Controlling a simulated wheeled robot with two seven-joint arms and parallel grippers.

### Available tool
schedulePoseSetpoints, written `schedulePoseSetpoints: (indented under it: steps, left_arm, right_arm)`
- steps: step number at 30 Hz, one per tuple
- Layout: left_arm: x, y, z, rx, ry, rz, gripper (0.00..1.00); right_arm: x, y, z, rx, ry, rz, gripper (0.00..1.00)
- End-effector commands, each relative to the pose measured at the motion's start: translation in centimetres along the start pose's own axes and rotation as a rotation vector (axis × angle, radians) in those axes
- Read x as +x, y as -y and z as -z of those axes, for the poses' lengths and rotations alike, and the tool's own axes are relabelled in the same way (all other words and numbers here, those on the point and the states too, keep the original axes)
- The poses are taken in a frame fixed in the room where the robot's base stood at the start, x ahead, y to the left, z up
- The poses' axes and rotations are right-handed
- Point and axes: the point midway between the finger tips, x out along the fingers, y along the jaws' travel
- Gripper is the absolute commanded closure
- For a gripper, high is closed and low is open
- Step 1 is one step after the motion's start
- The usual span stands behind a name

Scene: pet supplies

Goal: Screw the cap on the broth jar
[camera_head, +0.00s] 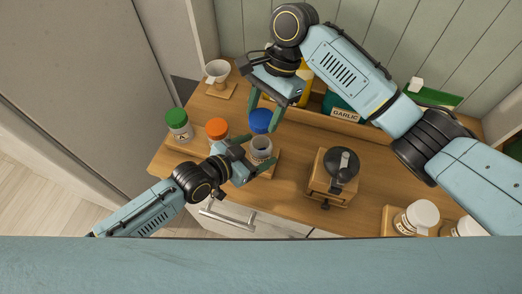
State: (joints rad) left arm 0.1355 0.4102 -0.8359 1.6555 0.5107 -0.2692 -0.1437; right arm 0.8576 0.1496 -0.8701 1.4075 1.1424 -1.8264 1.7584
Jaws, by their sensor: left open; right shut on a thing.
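The blue cap (261,119) is held between the fingers of my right gripper (264,110), which reaches in from above. The open jar (261,147), which looks like the broth jar, has a greyish top with no cap on it. It stands near the front of the wooden counter, just below the cap in the picture. I cannot tell the height of the cap above it. My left gripper (262,153) is open, with its fingers on either side of the jar. Its hand hides part of the jar's side, and no label is readable.
A green-capped jar (177,119) and an orange-capped jar (217,127) stand to the left. A white cup (217,70) sits behind them. A wooden grinder (328,185) stands right of the jar. White-lidded jars (422,213) are at the front right. A garlic box (345,104) stands behind.

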Motion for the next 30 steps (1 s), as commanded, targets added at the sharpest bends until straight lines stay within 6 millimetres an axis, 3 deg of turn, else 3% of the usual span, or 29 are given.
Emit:
schedulePoseSetpoints:
  steps: [6, 18, 30]
  left_arm:
    - [2.1, 0.0, 0.0, -0.001, 0.001, 0.0, 0.22]
    - [2.4, 0.0, 0.0, 0.0, 0.001, 0.0, 0.23]
    - [2.4, 0.0, -0.1, 0.0, 0.001, 0.0, 0.76]
  right_arm:
    - [0.0, 0.0, 0.0, 0.0, 0.0, 0.0, 0.7]
    - [0.0, 0.0, 0.0, 0.0, 0.0, 0.0, 0.7]
    - [0.0, 0.0, 0.0, 0.0, 0.0, 0.0, 0.7]
